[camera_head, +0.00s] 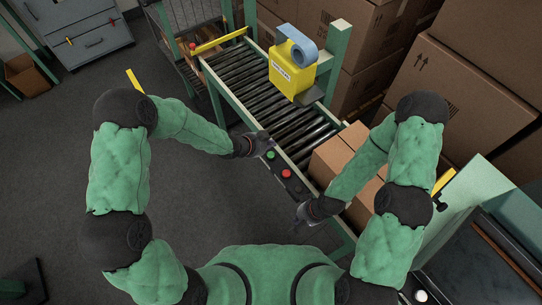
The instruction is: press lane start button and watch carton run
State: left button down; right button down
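The roller lane (247,80) runs from the upper left to the lower right, with green side rails. On its near rail sit a green button (270,155) and a red button (286,174). Brown cartons (330,153) stand at the lower right end of the lane. My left gripper (266,142) is at the near rail, just above the green button in the picture; I cannot tell whether it touches anything. My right gripper (301,221) is below the red button, near the rail's lower end. Both grippers are small and dark, so their finger gaps are unclear.
A yellow machine with a blue roll (291,66) stands over the lane. A yellow bar (218,42) crosses its far end. Large cartons (470,90) are stacked at the right. A grey drawer cabinet (85,32) stands upper left. The floor left of the lane is clear.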

aim_at(270, 156)
pick_arm(q)
notch_tip(270, 156, down, 4)
jog(key=shift+r+b, duration=0.1)
jog(key=shift+b, duration=1.1)
jog(key=shift+f+b, duration=0.45)
jog(key=shift+f, duration=0.1)
jog(key=shift+f+b, duration=0.35)
jog(key=shift+b, duration=0.15)
